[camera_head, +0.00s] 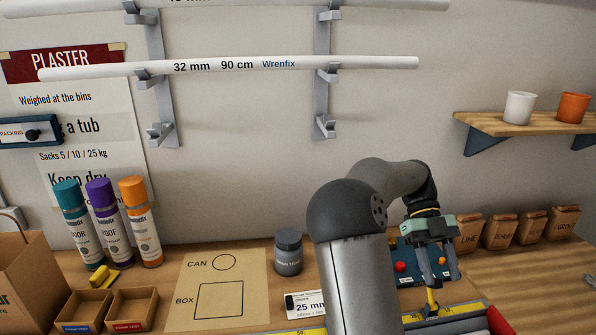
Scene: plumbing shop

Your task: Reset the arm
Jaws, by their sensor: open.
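My arm (355,230) rises from the bottom middle and bends over to the right. My gripper (436,275) hangs at its end, pointing down, above the right half of the counter. Its two fingers are apart, and I see nothing held between them. A yellow piece (431,301) shows just below and behind the fingers; I cannot tell whether they touch it. A dark blue panel with a red and an orange knob (400,267) is partly hidden behind the gripper.
A dark jar (288,252) stands left of my arm, beside a card marked CAN and BOX (215,290). Spray cans (140,222) and small trays (133,309) are at left. Paper bags (502,231) stand at right. A white pipe (230,66) lies on wall brackets; a shelf (490,122) holds two cups.

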